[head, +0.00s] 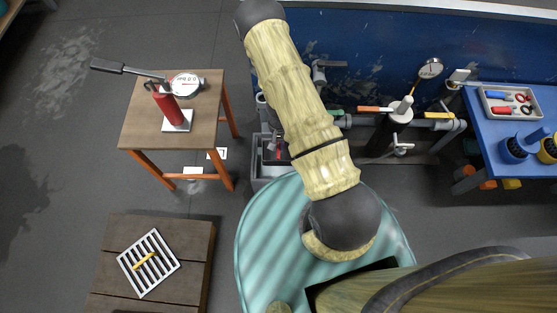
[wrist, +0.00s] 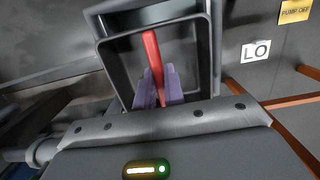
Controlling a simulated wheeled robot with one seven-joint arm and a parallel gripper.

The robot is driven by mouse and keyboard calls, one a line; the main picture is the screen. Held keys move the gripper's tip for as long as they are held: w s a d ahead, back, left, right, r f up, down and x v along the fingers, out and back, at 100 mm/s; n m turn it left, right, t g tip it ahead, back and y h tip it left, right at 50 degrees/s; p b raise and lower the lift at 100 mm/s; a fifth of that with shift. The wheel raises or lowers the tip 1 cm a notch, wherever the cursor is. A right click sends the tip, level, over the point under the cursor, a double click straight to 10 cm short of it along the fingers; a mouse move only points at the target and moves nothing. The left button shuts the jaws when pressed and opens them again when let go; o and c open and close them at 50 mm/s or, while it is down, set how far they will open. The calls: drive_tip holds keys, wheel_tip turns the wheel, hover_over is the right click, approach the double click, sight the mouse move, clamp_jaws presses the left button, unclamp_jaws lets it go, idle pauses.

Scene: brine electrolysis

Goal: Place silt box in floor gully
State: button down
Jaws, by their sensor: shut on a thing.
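The silt box (wrist: 114,72) is a dark grey open box with a red bar handle (wrist: 152,52), seen from above in the wrist view. My gripper (wrist: 158,88) is shut on the red handle with its pale purple fingers. A larger grey frame, seemingly the floor gully (wrist: 216,38), shows around the box's far and right sides. In the head view, the grey gully (head: 257,171) lies on the floor right of the wooden table, and a bit of red shows there. My arm hides part of this. I cannot tell how deep the box sits.
A wooden table (head: 143,127) holds a red tool and a gauge. A white grating (head: 148,264) with a yellow bar lies on a low wooden platform (head: 190,237). Pipes and valves (head: 399,110) run along the blue wall. A blue bench (head: 488,122) stands at right.

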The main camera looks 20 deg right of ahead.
drive_tip(key=shift+f+b, duration=1.5)
drive_tip(key=shift+f, duration=0.85)
drive_tip(key=shift+f+b, duration=1.55)
drive_tip(key=shift+f, duration=0.35)
drive_tip(key=shift+f, duration=0.35)
drive_tip(key=shift+f+b, duration=0.25)
drive_tip(key=shift+b, duration=0.05)
drive_tip(key=c, duration=1.5)
unclamp_jaws()
drive_tip(key=shift+r, duration=0.1)
